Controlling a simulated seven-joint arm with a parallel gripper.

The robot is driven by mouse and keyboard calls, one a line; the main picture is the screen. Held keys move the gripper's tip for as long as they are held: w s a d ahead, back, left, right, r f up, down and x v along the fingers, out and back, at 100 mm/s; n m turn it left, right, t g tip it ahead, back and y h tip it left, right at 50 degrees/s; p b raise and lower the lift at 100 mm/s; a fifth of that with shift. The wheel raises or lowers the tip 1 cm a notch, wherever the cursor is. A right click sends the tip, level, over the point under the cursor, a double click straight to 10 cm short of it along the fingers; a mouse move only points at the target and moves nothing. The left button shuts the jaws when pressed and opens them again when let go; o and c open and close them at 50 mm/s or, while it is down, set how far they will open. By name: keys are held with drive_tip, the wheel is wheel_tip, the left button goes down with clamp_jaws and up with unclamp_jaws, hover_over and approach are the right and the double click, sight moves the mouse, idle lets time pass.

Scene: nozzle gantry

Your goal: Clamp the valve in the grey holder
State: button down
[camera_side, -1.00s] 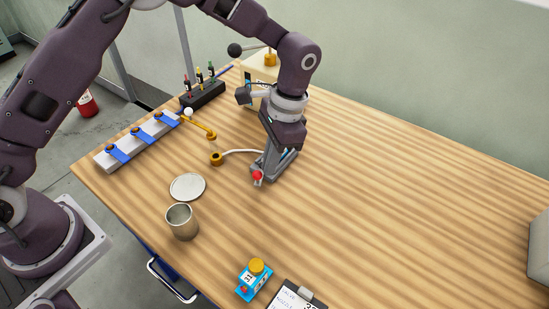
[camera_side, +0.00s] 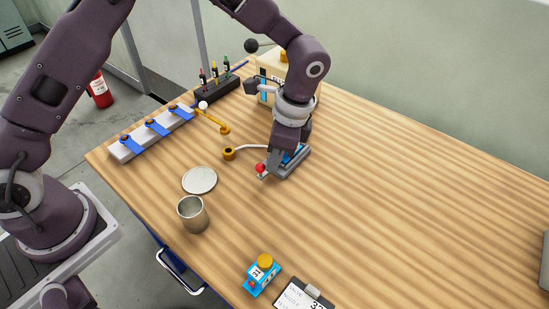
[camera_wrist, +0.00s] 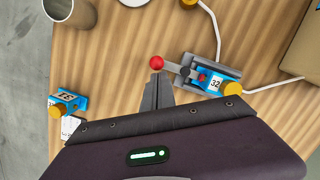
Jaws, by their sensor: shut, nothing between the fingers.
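The grey holder (camera_wrist: 203,60) is a clamp on the table. A blue valve labelled 32 (camera_wrist: 214,84) with an orange-yellow cap sits in it, between the holder's sides. A lever with a red ball knob (camera_wrist: 156,62) sticks out of the holder to the left in the wrist view, lying about flat. The knob also shows in the side view (camera_side: 261,168). My gripper (camera_wrist: 157,78) is shut and empty, its fingertips close by the lever just below the knob in the wrist view. I cannot tell whether they touch. In the side view my wrist partly hides the holder (camera_side: 300,162).
A second blue valve (camera_side: 262,274) with a yellow cap stands near the front edge, beside a clipboard (camera_side: 302,296). A metal cup (camera_side: 192,214), round plate (camera_side: 200,180), grey rack (camera_side: 152,132) and white hose (camera_side: 252,147) lie left of the holder.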

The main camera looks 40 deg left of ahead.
drive_tip(key=shift+a, duration=0.1)
drive_tip(key=v, duration=1)
drive_tip(key=shift+r, duration=0.1)
drive_tip(key=s+a+r+n+t+h, duration=0.1)
drive_tip(key=s+a+r+n+t, duration=0.3)
drive_tip(key=s+a+r, duration=0.65)
drive_tip(key=s+a+n+t+h, duration=0.1)
drive_tip(key=s+a+n+t, duration=0.2)
drive_tip(key=s+n, duration=0.4)
drive_tip(key=s, duration=0.6)
drive_tip(key=shift+r+n, duration=0.3)
drive_tip(key=shift+n, duration=0.1)
